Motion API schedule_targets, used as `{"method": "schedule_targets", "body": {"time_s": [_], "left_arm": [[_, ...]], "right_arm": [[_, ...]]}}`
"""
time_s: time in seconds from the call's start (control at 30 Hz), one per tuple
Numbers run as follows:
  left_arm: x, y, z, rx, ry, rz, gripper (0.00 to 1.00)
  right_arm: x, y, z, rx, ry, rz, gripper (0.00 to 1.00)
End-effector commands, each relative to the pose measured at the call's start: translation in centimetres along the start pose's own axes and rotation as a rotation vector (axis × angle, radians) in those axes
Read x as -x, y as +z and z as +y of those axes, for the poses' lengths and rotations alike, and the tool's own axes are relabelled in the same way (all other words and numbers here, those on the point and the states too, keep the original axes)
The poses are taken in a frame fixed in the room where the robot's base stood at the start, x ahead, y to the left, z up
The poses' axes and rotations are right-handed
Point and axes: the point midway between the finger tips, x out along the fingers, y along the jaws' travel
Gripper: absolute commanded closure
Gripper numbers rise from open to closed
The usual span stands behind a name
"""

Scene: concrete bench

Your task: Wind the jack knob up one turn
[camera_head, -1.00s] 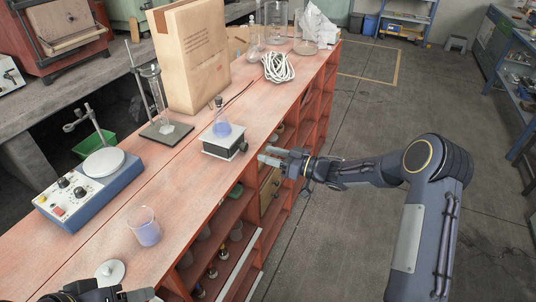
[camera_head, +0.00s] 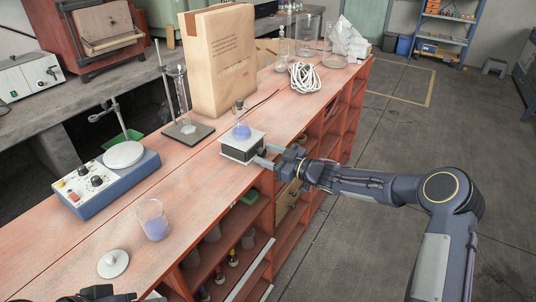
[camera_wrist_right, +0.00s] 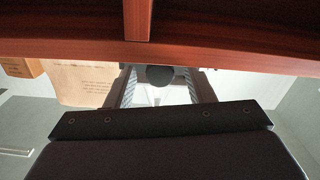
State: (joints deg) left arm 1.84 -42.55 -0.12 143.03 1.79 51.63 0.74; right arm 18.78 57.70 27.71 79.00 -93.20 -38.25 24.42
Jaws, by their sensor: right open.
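The lab jack (camera_head: 237,154) is a small dark block with a pale top plate, standing near the bench's right edge. A flask (camera_head: 241,131) with blue liquid stands upright on it. The jack's black knob (camera_head: 262,152) faces my right gripper (camera_head: 264,156). In the right wrist view, the round knob (camera_wrist_right: 160,75) lies between the two open fingers (camera_wrist_right: 160,88), with a gap showing on both sides. No grip on it shows. My left gripper (camera_head: 98,295) is only partly in view at the bottom left edge, and its fingers cannot be made out clearly.
A hotplate stirrer (camera_head: 120,165), a beaker (camera_head: 153,220) and a white lid (camera_head: 113,263) stand left and nearer. A paper bag (camera_head: 220,65), a coiled white cable (camera_head: 304,77) and glassware stand behind. Shelves (camera_head: 240,222) lie under the bench edge. Open floor is at right.

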Motion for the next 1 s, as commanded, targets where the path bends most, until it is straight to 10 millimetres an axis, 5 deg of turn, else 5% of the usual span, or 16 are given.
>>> {"method": "schedule_targets", "body": {"time_s": [0.2,0.53,0.67,1.0], "left_arm": [[0.0,0.0,0.0,0.000,0.000,0.000,0.39],[0.0,0.0,0.0,0.000,0.000,0.000,0.39],[0.5,-0.2,0.2,0.000,0.000,0.000,0.39],[3.0,-1.5,1.4,0.000,0.000,0.000,0.39]], "right_arm": [[0.0,0.0,0.0,0.000,0.000,0.000,0.53],[0.0,0.0,0.0,-0.001,0.000,0.000,0.96],[0.0,-0.3,0.0,-0.036,0.000,-0.001,0.96],[0.0,-0.2,0.1,-0.449,0.000,-0.003,0.96]]}}
